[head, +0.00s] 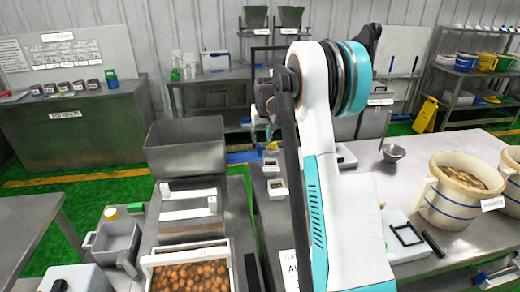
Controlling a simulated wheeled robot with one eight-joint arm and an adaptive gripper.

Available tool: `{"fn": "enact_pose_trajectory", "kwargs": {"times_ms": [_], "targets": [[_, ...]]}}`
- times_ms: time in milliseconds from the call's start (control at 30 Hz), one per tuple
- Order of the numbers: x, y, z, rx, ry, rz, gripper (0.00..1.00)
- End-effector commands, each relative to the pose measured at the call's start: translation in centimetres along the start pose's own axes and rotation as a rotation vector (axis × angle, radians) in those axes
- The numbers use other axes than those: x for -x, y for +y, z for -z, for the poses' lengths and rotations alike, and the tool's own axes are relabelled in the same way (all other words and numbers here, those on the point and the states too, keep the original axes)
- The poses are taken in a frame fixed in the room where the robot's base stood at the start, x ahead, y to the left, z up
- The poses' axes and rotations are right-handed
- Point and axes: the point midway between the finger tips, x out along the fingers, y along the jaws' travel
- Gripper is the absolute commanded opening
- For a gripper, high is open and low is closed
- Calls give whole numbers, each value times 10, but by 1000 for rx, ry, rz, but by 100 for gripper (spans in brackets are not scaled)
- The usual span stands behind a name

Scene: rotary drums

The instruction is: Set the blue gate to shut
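A small blue piece (245,157) shows low in the gap behind the hopper, left of my arm. I cannot tell whether it is the blue gate, or whether it stands open or shut. My arm rises through the middle of the head view and bends over at the top. A small white and teal part of it shows left of the dark link. My gripper's fingers cannot be made out there, and what they touch is hidden.
A steel hopper (185,147) stands left of my arm, with a tray of brown pieces (189,275) in front. A yellow floor sign (426,115) stands behind. Green floor is clear at left.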

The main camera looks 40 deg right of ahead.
Motion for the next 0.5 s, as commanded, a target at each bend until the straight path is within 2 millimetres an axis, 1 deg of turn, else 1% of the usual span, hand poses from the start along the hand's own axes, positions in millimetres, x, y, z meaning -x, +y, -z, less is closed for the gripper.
{"fn": "enact_pose_trajectory", "kwargs": {"times_ms": [33, 300, 400, 500], "targets": [[-14, 0, -1, 1, 0, 0, 38], [-66, 0, -1, 1, 0, 0, 38], [-81, 0, -1, 2, 0, 0, 38], [-92, 0, 0, 2, 0, 0, 38]]}}
